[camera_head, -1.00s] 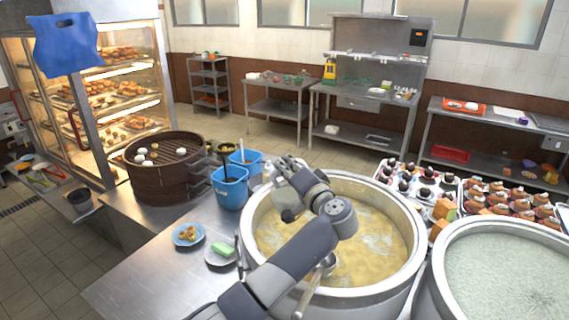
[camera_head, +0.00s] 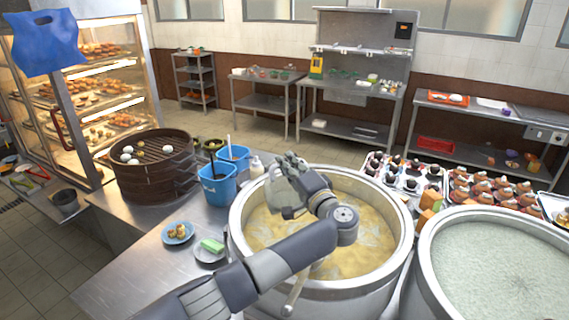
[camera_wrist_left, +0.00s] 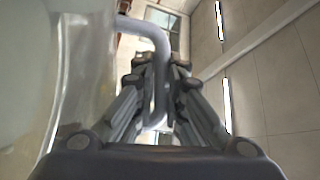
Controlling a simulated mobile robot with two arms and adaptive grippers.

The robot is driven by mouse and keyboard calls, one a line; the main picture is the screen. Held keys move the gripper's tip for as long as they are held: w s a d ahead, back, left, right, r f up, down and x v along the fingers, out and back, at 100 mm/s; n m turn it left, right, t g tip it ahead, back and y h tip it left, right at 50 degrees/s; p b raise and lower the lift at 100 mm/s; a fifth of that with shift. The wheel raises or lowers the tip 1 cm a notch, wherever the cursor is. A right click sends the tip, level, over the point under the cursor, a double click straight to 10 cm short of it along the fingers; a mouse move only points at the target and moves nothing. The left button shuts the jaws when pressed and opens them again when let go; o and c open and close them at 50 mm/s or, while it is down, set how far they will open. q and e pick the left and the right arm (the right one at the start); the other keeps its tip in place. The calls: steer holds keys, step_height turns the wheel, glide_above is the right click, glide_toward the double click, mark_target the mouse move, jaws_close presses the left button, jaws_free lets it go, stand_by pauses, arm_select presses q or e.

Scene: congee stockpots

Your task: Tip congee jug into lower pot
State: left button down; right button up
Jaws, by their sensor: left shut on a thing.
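My left gripper (camera_head: 297,172) is shut on the handle of a pale, partly see-through jug (camera_head: 285,196). The jug is held over the left part of a big metal pot (camera_head: 236,232) with yellow congee (camera_head: 365,240) inside. In the left wrist view, the jug's body (camera_wrist_left: 60,85) fills the left side and its curved handle (camera_wrist_left: 156,45) runs between my fingers (camera_wrist_left: 155,95). The jug looks tilted; no stream from it is visible. A second big pot (camera_head: 428,262) with pale greenish-white contents stands at the right. My right gripper is not in view.
Trays of cakes (camera_head: 490,190) stand behind the pots.

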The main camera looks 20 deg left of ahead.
arm_select(q)
steer(key=shift+w+d+f+m+t, duration=0.2)
steer(key=shift+d+m+t, duration=0.05)
steer(key=shift+d+m, duration=0.3)
steer(key=shift+w+d+f+m+t, duration=0.2)
steer(key=shift+d+m+t, duration=0.1)
steer(key=shift+d+m, duration=0.25)
steer(key=shift+w+d+f+m+t, duration=0.15)
steer(key=shift+w+d+m+t, duration=0.1)
steer(key=shift+d+m, duration=0.3)
steer(key=shift+w+d+r+m+t, duration=0.15)
steer(key=shift+w+d+m+t, duration=0.1)
steer(key=shift+d+m, duration=0.4)
steer(key=shift+w+d+r+m+t, duration=0.1)
steer(key=shift+d+m+t, duration=0.15)
steer(key=shift+d+m, duration=0.3)
steer(key=shift+d, duration=0.1)
stand_by(0.5)
